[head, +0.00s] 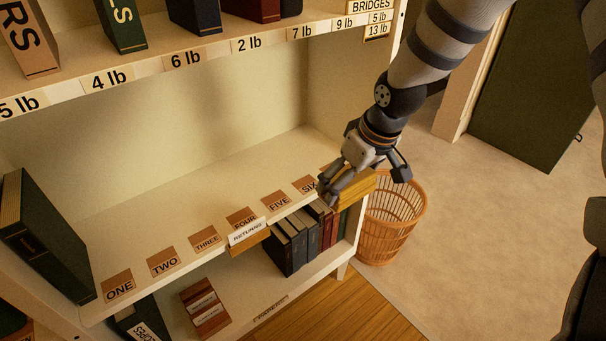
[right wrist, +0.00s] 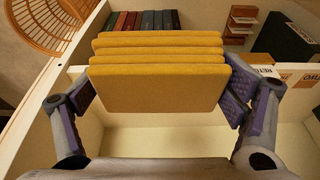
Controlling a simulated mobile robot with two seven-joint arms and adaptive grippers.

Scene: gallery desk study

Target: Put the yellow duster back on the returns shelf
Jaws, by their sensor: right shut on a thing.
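The yellow duster (head: 354,187) is a folded, ribbed block held at the right end of the returns shelf (head: 180,215). My right gripper (head: 362,178) is shut on the duster, close to the shelf's front edge by the SIX label. In the right wrist view the duster (right wrist: 160,75) fills the space between both finger pads. Whether it touches the shelf cannot be told. A RETURNS sign (head: 247,232) hangs on the shelf's front edge below the FOUR label. My left gripper is not in view.
A wicker basket (head: 392,222) stands on the floor right of the bookcase. A dark green book (head: 42,235) leans at the shelf's left end. The shelf's middle is bare behind its number labels.

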